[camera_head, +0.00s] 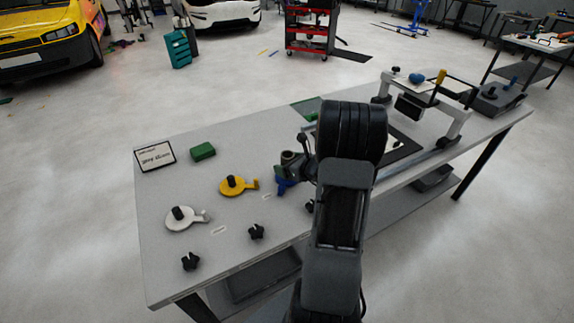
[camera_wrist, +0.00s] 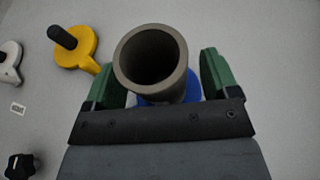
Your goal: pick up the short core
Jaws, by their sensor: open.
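The short core (camera_wrist: 150,64) is a grey-brown hollow tube, seen from above at its open end in the wrist view. It stands over a blue base (camera_wrist: 192,88), mostly hidden beneath it. My gripper (camera_wrist: 165,80) is open, with one green finger on each side of the core. A gap shows at the right finger; whether the left finger touches the core I cannot tell. In the head view the core (camera_head: 288,157) shows just left of my arm, above the blue base (camera_head: 286,185), and my gripper (camera_head: 290,170) is partly hidden by my arm.
A yellow holder with a black peg (camera_head: 236,185) and a white one (camera_head: 184,217) lie to the left. Two black knobs (camera_head: 257,231) (camera_head: 191,261) are near the front edge. A green block (camera_head: 203,151) and a sign (camera_head: 155,156) lie behind. A frame (camera_head: 448,118) stands right.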

